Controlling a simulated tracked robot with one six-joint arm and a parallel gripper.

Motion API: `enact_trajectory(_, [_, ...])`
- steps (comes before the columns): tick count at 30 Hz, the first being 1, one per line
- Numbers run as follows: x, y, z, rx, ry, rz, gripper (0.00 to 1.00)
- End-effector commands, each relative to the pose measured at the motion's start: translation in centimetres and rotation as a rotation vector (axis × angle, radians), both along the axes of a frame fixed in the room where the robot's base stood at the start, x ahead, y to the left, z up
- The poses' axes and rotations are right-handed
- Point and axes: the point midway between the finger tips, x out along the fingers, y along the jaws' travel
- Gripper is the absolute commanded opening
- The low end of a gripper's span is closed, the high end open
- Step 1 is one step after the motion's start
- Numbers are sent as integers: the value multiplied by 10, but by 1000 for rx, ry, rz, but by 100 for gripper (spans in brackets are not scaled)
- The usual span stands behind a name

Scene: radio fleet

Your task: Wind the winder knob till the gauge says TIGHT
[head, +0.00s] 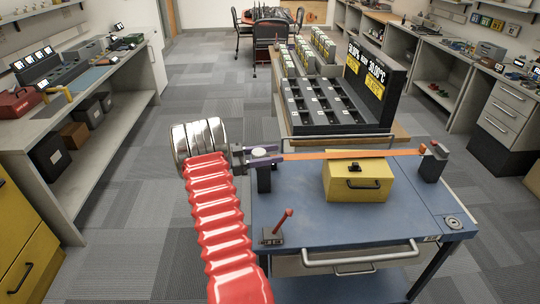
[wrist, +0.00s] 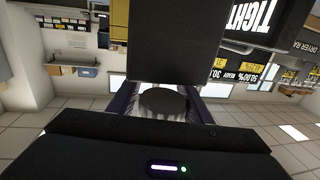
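The winder knob (wrist: 162,102), a dark grey round piece, sits between the purple fingers of my gripper (wrist: 162,98) in the wrist view. It fills the gap, and the fingers look shut on it. In the head view my gripper (head: 262,152) is at the winder on the left post (head: 264,180). An orange strap (head: 340,154) runs from there, over a yellow box (head: 355,182), to the right post (head: 433,164). A sign reading TIGHT (wrist: 255,15) shows at the top of the wrist view, partly cut off. I cannot make out a gauge pointer.
The blue cart top (head: 360,225) carries these parts, with a red-handled lever (head: 280,227) near its front left. A tray rack with a dark display board (head: 372,75) stands behind the cart. Workbenches line both sides. Carpeted floor is clear to the left.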

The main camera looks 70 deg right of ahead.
Motion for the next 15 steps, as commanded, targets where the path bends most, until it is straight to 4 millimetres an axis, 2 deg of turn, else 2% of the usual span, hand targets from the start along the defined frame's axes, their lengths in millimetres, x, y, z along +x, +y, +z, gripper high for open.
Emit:
enact_trajectory(6, [2, 0, 0, -1, -1, 5, 59])
enact_trajectory(15, [5, 1, 1, -2, -2, 9, 59])
